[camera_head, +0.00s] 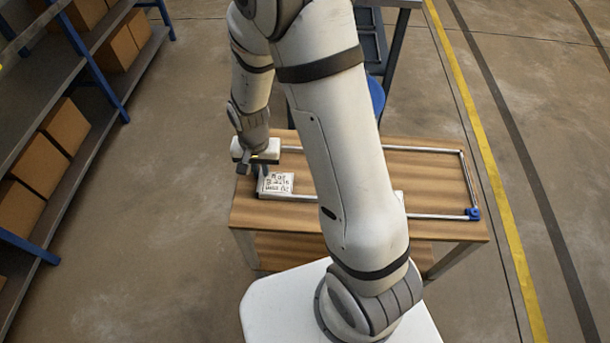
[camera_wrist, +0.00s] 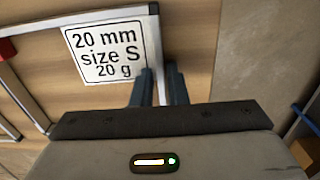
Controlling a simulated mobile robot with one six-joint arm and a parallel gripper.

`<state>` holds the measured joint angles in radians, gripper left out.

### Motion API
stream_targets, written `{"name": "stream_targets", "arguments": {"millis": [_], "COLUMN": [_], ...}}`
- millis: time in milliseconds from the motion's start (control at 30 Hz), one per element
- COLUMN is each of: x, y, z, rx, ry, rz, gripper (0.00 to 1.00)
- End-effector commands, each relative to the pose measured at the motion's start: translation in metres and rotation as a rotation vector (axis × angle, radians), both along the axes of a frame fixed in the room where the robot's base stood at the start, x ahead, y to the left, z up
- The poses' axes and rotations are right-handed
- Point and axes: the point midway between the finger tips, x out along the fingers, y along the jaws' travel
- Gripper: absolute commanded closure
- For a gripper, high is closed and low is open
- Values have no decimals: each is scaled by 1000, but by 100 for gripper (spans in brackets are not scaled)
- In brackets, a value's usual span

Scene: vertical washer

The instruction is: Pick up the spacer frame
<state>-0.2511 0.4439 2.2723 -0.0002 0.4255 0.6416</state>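The spacer frame (camera_head: 436,150) is a thin silver rectangle lying flat on the wooden table (camera_head: 250,213). My gripper (camera_head: 254,167) is at the frame's left end. In the wrist view, its two dark fingers (camera_wrist: 159,88) stand on either side of the frame's end bar, with a narrow gap. It looks open; contact with the bar is unclear. My arm hides the frame's middle.
A shelf with cardboard boxes (camera_head: 41,165) stands on the left. A dark rack (camera_head: 371,40) and a blue round object (camera_head: 377,97) are behind the table. Floor to the right, with a yellow line (camera_head: 487,155), is clear.

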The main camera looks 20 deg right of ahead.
Motion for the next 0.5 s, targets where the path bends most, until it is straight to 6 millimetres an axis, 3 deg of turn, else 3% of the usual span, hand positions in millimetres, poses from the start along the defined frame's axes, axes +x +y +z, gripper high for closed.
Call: {"name": "stream_targets", "arguments": {"millis": [167,500], "x": [0,0], "y": [0,0], "z": [0,0], "rx": [0,0], "ry": [0,0], "rz": [1,1], "gripper": [100,100]}}
